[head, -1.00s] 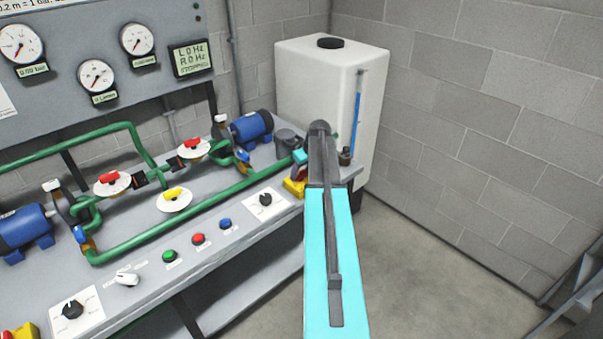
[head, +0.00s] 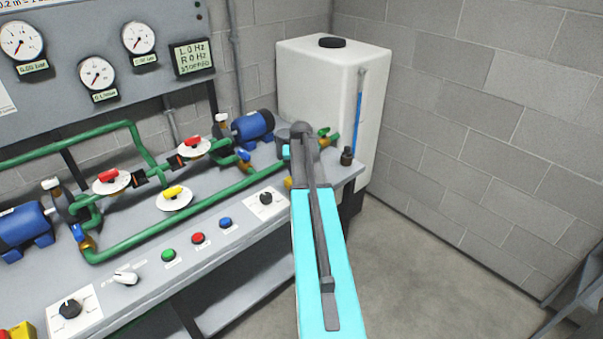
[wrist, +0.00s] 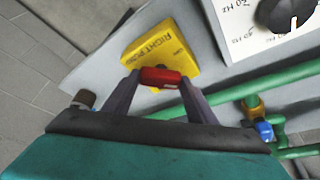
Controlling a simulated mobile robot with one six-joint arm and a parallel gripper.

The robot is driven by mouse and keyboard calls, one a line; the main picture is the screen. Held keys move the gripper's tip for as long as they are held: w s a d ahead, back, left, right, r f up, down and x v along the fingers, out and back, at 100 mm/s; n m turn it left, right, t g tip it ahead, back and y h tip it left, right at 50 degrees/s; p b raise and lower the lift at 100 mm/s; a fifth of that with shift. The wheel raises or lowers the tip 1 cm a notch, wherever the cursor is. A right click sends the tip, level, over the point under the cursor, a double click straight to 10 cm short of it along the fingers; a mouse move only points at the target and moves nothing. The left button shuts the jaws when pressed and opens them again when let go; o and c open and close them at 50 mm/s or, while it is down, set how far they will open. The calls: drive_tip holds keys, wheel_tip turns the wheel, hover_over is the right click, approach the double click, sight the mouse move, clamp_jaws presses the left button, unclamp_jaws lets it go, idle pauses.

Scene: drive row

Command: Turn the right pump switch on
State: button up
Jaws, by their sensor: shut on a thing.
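The right pump switch is a yellow box (wrist: 150,42) labelled "RIGHT PUMP" with a red handle (wrist: 160,78), in the wrist view. The two fingers of my gripper (wrist: 159,84) stand on either side of the red handle and are shut on it. The handle lies crosswise between the fingertips, in front of the box's lower edge.
A black knob (head: 266,198) on a white plate sits left of my arm; it also shows in the wrist view (wrist: 287,12). Green pipes (head: 185,219) run along the bench. A white tank (head: 312,85) stands behind. Open floor lies to the right.

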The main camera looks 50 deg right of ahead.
drive_tip(key=m, duration=0.1)
drive_tip(key=m+g, duration=0.1)
drive_tip(key=m, duration=0.1)
drive_tip(key=m+g+b, duration=0.1)
drive_tip(key=m, duration=0.1)
drive_tip(key=shift+w+a+h, duration=0.1)
drive_tip(key=shift+w+h, duration=0.15)
drive_tip(key=shift+h, duration=0.15)
drive_tip(key=shift+m+g+b, duration=0.6)
drive_tip(key=shift+m+g, duration=0.2)
drive_tip(key=shift+m, duration=1.4)
drive_tip(key=o, duration=1.1)
drive_tip(key=shift+c, duration=0.2)
drive_tip(key=shift+r, duration=0.1)
drive_tip(key=b+v, duration=0.2)
drive_tip(key=v, duration=1.1)
drive_tip(key=shift+a+r, duration=0.25)
drive_tip(key=shift+a, duration=0.05)
